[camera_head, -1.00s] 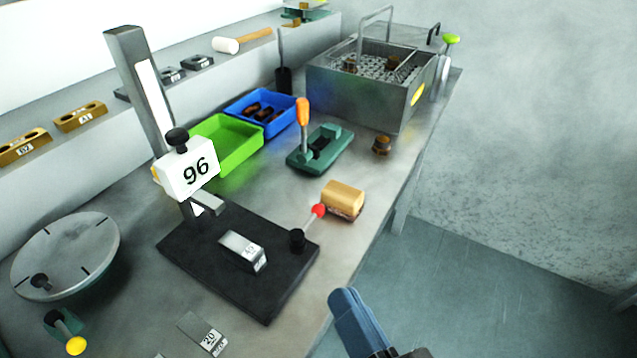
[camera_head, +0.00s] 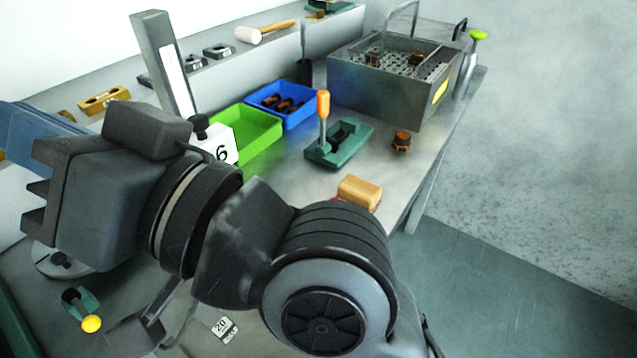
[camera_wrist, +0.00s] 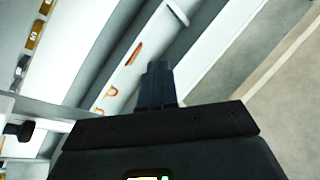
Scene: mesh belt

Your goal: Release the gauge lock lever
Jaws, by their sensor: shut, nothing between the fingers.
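The height gauge's grey column (camera_head: 152,42) stands behind my arm in the head view. Only the right part of its white display (camera_head: 223,149), with a "6", shows. My arm hides most of the black gauge base and the place where a red-ball lever stood in the earlier view. I cannot see that lever now. My gripper (camera_wrist: 160,84) shows in the wrist view with its dark fingers together and nothing between them. A dark knob (camera_wrist: 22,130) on a pale part is at the left of that view, apart from the fingers.
A yellow-ball lever (camera_head: 91,323) sits at lower left. A tan block (camera_head: 360,191) lies just beyond my arm. A green clamp with orange handle (camera_head: 323,103), a green tray (camera_head: 262,150), a blue tray (camera_head: 307,118) and a metal basket tank (camera_head: 385,92) stand farther back.

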